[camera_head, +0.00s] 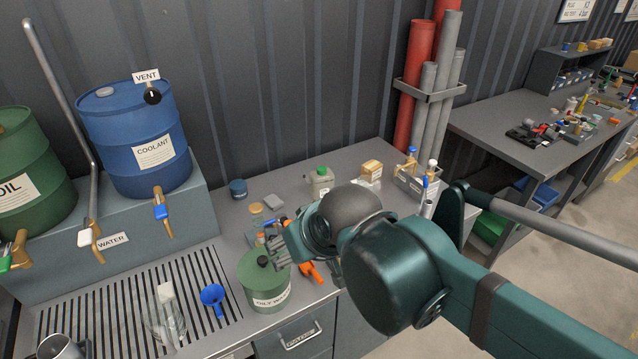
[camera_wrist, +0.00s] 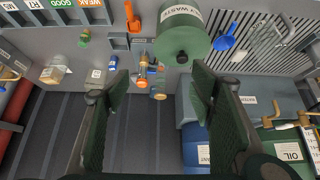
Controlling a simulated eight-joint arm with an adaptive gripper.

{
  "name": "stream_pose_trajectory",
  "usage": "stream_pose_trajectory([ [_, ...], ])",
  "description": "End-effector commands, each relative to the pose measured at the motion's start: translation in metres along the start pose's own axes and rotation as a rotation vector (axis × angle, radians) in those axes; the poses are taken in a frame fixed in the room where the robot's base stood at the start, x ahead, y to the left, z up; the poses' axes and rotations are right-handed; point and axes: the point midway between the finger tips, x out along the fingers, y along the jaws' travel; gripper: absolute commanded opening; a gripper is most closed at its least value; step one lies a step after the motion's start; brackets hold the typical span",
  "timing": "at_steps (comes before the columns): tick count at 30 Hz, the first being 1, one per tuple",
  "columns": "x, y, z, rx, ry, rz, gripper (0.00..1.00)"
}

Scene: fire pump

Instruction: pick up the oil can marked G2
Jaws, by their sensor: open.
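No G2 mark is readable in either view, so I cannot tell for sure which thing is the oil can. A small pale can with a green cap (camera_head: 321,182) stands upright at the back of the bench in the head view. My gripper (camera_wrist: 160,85) is open and empty in the wrist view, its two dark green fingers wide apart. In the head view my gripper (camera_head: 284,248) hangs over the bench, close to the green oily waste bin (camera_head: 264,284) and apart from the green-capped can. My arm hides part of the bench.
An orange tool (camera_head: 312,272) and small jars (camera_head: 257,210) lie near my gripper. A blue coolant drum (camera_head: 130,135) stands behind. A bottle rack (camera_head: 416,182) is at right.

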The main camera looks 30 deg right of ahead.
Motion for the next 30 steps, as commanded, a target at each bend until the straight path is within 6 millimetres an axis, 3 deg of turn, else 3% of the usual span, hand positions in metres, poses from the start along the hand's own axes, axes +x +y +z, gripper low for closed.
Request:
stream_pose_trajectory([
  [10, 0.002, 0.009, -0.030, -0.079, -0.036, 0.010, 0.55],
  [30, 0.031, 0.050, -0.124, -0.360, -0.165, 0.011, 0.55],
])
